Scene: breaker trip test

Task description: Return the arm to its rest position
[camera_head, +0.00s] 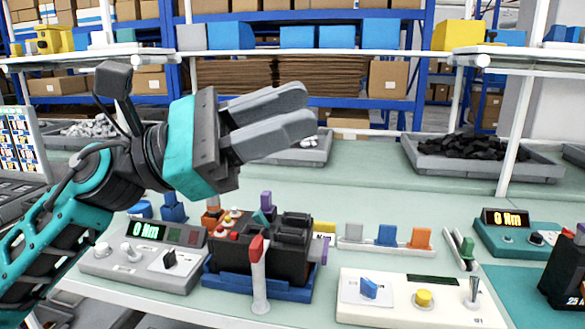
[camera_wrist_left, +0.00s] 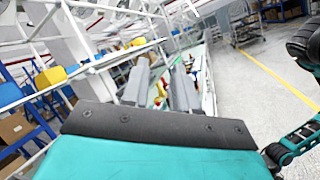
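My left gripper (camera_head: 303,107) is raised above the workbench in the head view, its two grey fingers pointing right and a little up. The fingers are apart with nothing between them. In the left wrist view the same fingers (camera_wrist_left: 161,72) stand apart with a clear gap. Below the gripper, a black breaker (camera_head: 275,252) sits in a blue fixture (camera_head: 258,286) on the bench. The gripper is well clear of it. My right gripper is in neither view.
A grey tester (camera_head: 140,262) with a display stands left of the fixture. A white box (camera_head: 418,300) with a yellow button stands to its right. Trays, including one of black parts (camera_head: 480,152), lie at the back. A white shelf (camera_head: 380,57) crosses above the bench.

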